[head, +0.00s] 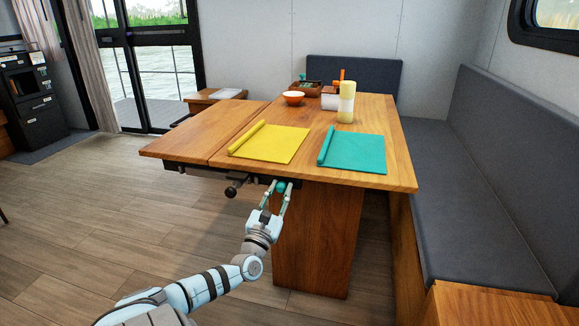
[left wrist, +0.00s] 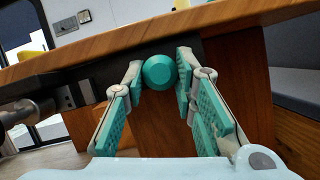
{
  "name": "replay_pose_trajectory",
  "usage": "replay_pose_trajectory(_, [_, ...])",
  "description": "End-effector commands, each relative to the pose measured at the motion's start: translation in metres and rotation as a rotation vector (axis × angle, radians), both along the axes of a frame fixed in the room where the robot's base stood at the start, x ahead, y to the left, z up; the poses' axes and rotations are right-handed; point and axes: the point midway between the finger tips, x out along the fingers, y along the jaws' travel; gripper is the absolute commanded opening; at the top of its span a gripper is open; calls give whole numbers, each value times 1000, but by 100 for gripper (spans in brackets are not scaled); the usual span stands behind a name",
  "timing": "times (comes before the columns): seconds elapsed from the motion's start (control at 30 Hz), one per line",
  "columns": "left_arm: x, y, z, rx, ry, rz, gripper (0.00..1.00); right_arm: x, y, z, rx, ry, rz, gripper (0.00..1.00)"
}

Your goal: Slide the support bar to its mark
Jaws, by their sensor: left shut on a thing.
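A round teal knob (head: 281,186) sits under the front edge of the wooden table (head: 375,182). It also shows in the left wrist view (left wrist: 160,72). A dark bar or rail (left wrist: 75,92) runs under the tabletop beside the knob; I take it to be part of the support. My left gripper (head: 280,188) is under the table edge, its fingers shut on the knob, one on each side. It also shows in the left wrist view (left wrist: 160,84). I cannot make out a mark. My right gripper is out of view.
A dark round-ended handle (head: 232,190) sticks out under the table, left of the gripper. The table's left leaf (head: 195,147) is level. The wooden pedestal (head: 318,240) stands behind the gripper.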

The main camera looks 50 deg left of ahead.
Motion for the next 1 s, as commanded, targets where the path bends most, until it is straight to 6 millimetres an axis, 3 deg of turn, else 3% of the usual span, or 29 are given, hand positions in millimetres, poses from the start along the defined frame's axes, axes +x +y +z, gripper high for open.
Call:
replay_pose_trajectory(0.9, [-22,28,-1,0,2,1,0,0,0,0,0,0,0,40])
replay_pose_trajectory(0.93, [-22,28,-1,-1,2,1,27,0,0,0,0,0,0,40])
replay_pose_trajectory(1.0, [-21,28,-1,-1,2,1,38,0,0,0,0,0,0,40])
